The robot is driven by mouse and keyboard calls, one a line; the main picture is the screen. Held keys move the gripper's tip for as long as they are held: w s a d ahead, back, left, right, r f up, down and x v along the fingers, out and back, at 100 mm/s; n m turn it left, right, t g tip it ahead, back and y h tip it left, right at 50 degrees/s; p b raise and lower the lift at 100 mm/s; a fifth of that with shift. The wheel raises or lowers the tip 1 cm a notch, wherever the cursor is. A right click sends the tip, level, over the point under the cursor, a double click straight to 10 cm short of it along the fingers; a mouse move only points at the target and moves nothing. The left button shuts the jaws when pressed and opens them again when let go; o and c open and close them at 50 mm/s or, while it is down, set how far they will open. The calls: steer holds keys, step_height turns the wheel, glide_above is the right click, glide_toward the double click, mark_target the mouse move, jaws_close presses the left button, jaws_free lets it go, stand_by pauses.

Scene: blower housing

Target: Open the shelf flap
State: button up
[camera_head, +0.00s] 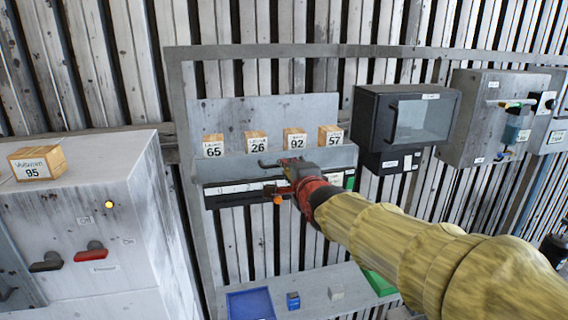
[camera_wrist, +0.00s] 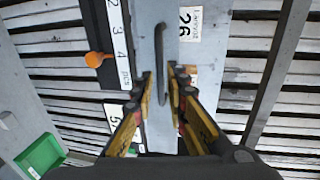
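The shelf flap (camera_head: 228,167) is a grey panel along the front of the wall shelf, below the numbered blocks. It is closed up against the shelf as far as I can see. Its dark bar handle (camera_head: 268,163) sticks out at the middle. In the wrist view the handle (camera_wrist: 161,58) runs lengthwise on the grey panel (camera_wrist: 146,30), its near end reaching between my fingertips. My gripper (camera_head: 280,184) is in front of the flap; in the wrist view its two fingers (camera_wrist: 162,92) are open, one on each side of the handle, with gaps. I cannot tell the remaining depth.
Wooden blocks 65 (camera_head: 213,146), 26 (camera_head: 257,142), 92 (camera_head: 295,139) and 57 (camera_head: 331,136) stand on the shelf. Below the flap is a black numbered strip with an orange knob (camera_wrist: 96,59). A dark windowed box (camera_head: 405,118) hangs to the right. A blue tray (camera_head: 250,304) lies below.

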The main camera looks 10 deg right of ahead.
steer(key=shift+w+f+p, duration=0.25)
steer(key=shift+w, duration=0.85)
steer(key=shift+w+f+p, duration=0.2)
steer(key=shift+w, duration=0.9)
jaws_close()
steer(key=shift+f+b, duration=0.15)
steer(key=shift+b, duration=0.2)
